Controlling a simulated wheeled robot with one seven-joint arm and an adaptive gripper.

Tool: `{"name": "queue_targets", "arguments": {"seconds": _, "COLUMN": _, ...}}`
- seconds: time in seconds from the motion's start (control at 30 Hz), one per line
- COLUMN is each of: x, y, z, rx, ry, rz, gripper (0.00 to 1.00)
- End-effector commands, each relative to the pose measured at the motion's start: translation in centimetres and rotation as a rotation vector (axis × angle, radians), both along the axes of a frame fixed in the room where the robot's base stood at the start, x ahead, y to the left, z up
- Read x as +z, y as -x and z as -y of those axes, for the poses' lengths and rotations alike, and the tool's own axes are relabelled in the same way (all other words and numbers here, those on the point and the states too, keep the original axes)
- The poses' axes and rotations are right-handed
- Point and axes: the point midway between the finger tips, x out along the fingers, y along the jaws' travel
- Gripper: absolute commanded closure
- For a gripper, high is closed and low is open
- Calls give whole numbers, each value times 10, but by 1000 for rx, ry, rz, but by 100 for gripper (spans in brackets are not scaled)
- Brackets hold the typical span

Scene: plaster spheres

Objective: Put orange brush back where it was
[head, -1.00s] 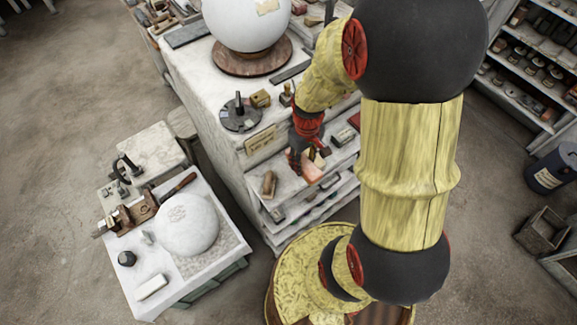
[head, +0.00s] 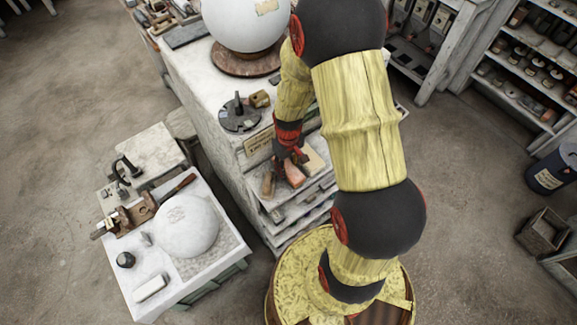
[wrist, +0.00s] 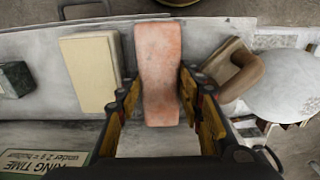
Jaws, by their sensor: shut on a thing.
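The orange brush (wrist: 158,60) looks like a worn orange-pink block, narrower at its middle. It lies lengthwise between the two fingers of my gripper (wrist: 159,88) in the wrist view, and the gripper is shut on it. In the head view the brush (head: 295,174) shows below my gripper (head: 289,164), over the upper pull-out shelf (head: 318,183) of the white cabinet. I cannot tell whether the brush touches the shelf. Part of it is hidden by the fingers.
A cream block (wrist: 92,72) lies left of the brush and a brown curved piece (wrist: 232,70) lies right of it, both close. A dark green block (wrist: 14,80) sits further left. A lettered sign (wrist: 45,150) is near the gripper. A white sphere (head: 188,226) stands on the lower table.

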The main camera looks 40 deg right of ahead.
Motion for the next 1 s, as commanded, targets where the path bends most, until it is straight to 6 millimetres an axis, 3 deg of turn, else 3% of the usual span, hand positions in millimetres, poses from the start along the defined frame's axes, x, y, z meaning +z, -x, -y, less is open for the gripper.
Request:
{"name": "queue_targets", "arguments": {"seconds": 0.2, "x": -3, "y": 0, "z": 0, "rx": 0, "ry": 0, "rz": 0, "gripper": 91}}
{"name": "queue_targets", "arguments": {"seconds": 0.23, "x": -3, "y": 0, "z": 0, "rx": 0, "ry": 0, "rz": 0, "gripper": 62}}
{"name": "queue_targets", "arguments": {"seconds": 0.53, "x": -2, "y": 0, "z": 0, "rx": 0, "ry": 0, "rz": 0, "gripper": 45}}
{"name": "queue_targets", "arguments": {"seconds": 0.87, "x": 0, "y": 0, "z": 0, "rx": 0, "ry": 0, "rz": 0, "gripper": 44}}
{"name": "queue_targets", "arguments": {"seconds": 1.0, "x": 14, "y": -1, "z": 0, "rx": 0, "ry": 1, "rz": 3, "gripper": 44}}
